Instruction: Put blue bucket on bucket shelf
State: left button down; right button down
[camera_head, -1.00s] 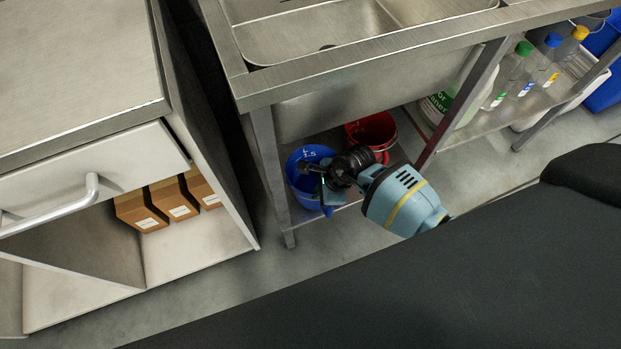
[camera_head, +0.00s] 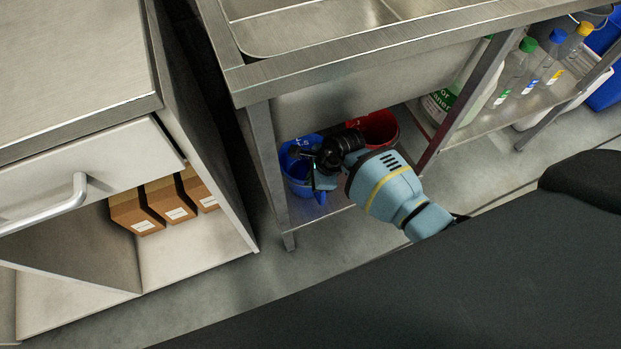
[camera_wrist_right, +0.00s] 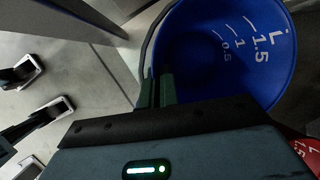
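The blue bucket (camera_head: 294,183) is upright over the lower shelf (camera_head: 335,208) under the sink, just inside the front left leg. I cannot tell whether its base touches the shelf. My right gripper (camera_head: 322,165) is at the right side of the bucket's rim. In the right wrist view the two fingers (camera_wrist_right: 156,90) are close together at the edge of the blue bucket (camera_wrist_right: 215,50), which looks empty, with white volume marks inside. The gripper looks shut on the rim or handle. A red bucket (camera_head: 378,130) stands behind, partly hidden by my wrist. My left gripper is not in view.
The sink table's front left leg (camera_head: 270,170) is close to the blue bucket's left side. The sink basin (camera_head: 370,85) hangs above. Several bottles (camera_head: 515,68) stand on the right shelf. A cabinet (camera_head: 85,165) with brown boxes (camera_head: 135,212) is at left.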

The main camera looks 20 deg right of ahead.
jog(key=shift+f, duration=0.15)
jog(key=c, duration=1.6)
grip_release()
jog(key=shift+c, duration=0.2)
jog(key=shift+r, duration=0.25)
jog(key=d+r+p, duration=0.1)
jog(key=s+d+r, duration=0.1)
jog(key=r, duration=0.1)
jog(key=shift+p, duration=0.35)
jog(key=s+d+p, duration=0.1)
jog(key=s+d, duration=0.4)
jog(key=d, duration=0.4)
jog(key=shift+s+d+f, duration=0.15)
jog(key=shift+s+f, duration=0.05)
jog(key=shift+s, duration=0.2)
